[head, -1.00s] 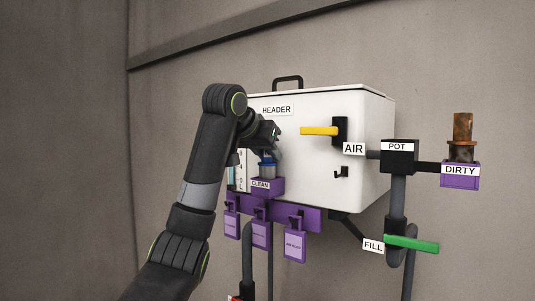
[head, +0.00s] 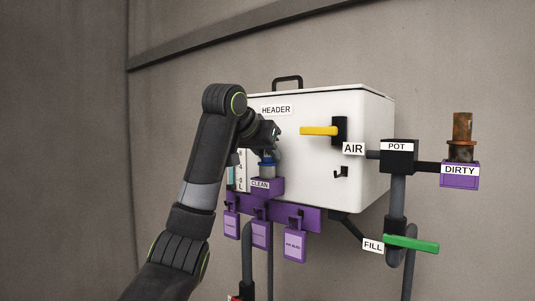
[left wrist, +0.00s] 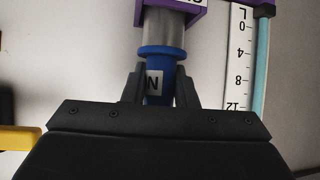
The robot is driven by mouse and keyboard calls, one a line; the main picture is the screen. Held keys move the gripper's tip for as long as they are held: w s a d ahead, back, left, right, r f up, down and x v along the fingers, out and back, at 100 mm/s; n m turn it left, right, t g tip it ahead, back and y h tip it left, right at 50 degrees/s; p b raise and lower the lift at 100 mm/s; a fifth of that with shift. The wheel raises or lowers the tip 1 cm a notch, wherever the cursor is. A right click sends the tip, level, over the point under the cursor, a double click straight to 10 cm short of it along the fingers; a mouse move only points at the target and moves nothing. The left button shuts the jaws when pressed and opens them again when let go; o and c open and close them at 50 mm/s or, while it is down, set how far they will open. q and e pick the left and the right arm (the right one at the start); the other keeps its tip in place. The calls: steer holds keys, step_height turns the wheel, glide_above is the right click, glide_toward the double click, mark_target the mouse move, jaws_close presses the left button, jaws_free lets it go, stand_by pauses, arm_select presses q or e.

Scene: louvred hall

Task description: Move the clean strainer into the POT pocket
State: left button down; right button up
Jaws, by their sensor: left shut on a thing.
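The clean strainer (head: 267,170) has a blue top and a grey body. It stands upright at the purple CLEAN holder (head: 268,187), its lower end hidden by the holder. My left gripper (head: 271,145) is shut on its blue top. The left wrist view shows the strainer (left wrist: 163,65) between the two fingers (left wrist: 160,88), with part of a label, "N", on the blue. The POT block (head: 399,160) is black, on the pipework to the right; its pocket opening cannot be made out. My right gripper is not in view.
The white HEADER tank (head: 300,165) stands close behind my gripper, with a yellow lever (head: 319,131). A brown, rusty-looking strainer (head: 462,135) stands in the purple DIRTY holder (head: 460,181). A green FILL lever (head: 411,243) sits below the POT. Purple tags (head: 294,246) hang under the tank.

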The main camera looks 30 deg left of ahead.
arm_select(q)
steer(key=shift+r, duration=0.1)
steer(key=shift+r, duration=4.65)
steer(key=shift+f, duration=0.15)
